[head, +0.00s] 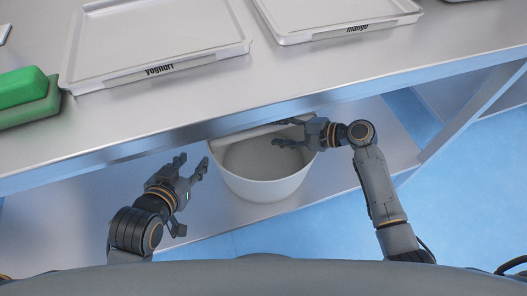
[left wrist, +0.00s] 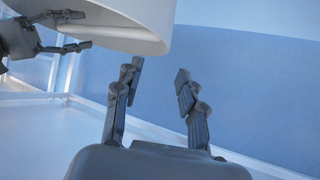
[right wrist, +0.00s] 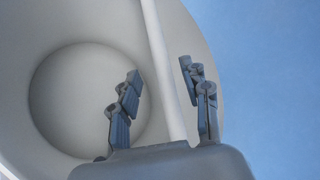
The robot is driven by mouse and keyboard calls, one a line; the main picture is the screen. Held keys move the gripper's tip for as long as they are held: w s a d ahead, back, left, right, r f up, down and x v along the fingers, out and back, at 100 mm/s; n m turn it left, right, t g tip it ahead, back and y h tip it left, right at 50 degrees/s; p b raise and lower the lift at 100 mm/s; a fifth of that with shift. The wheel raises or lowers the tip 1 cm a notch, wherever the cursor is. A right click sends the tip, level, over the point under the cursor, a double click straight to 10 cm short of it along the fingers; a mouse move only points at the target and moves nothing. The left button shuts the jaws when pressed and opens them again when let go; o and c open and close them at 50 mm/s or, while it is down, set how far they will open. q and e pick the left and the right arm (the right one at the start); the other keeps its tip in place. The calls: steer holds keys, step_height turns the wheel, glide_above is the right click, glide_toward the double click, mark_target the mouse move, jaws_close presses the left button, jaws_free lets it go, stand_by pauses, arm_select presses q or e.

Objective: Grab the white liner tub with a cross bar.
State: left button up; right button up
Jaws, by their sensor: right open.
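The white liner tub (head: 265,188) stands upright on the shelf under the counter, its far rim partly hidden by the counter edge. Its pale cross bar (right wrist: 160,60) spans the mouth in the right wrist view. My right gripper (head: 284,132) is over the tub's mouth, open. In the right wrist view its fingers (right wrist: 160,78) appear on either side of the bar; I cannot tell whether they touch it. My left gripper (head: 190,164) is open and empty, left of the tub and apart from it. The tub's wall also shows above it in the left wrist view (left wrist: 150,20).
The metal counter (head: 200,115) overhangs the tub's far side. On it lie a tray labelled yoghurt (head: 165,72), a tray labelled mango (head: 350,32) and a green block (head: 25,85). A slanted table leg (head: 455,130) stands to the right. Blue floor is free at front right.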

mark_target(267, 131)
steer(key=b+x, duration=0.2)
steer(key=x, duration=0.3)
steer(key=shift+a, duration=0.35)
arm_select(q)
steer(key=w+d+r+t+h, duration=0.1)
steer(key=w+r+t, duration=0.3)
steer(key=r, duration=0.4)
steer(key=shift+d+r+t+h, duration=0.4)
steer(key=shift+d+t, duration=0.25)
steer(key=shift+t, duration=0.15)
arm_select(e)
steer(key=shift+c, duration=0.4)
jaws_close()
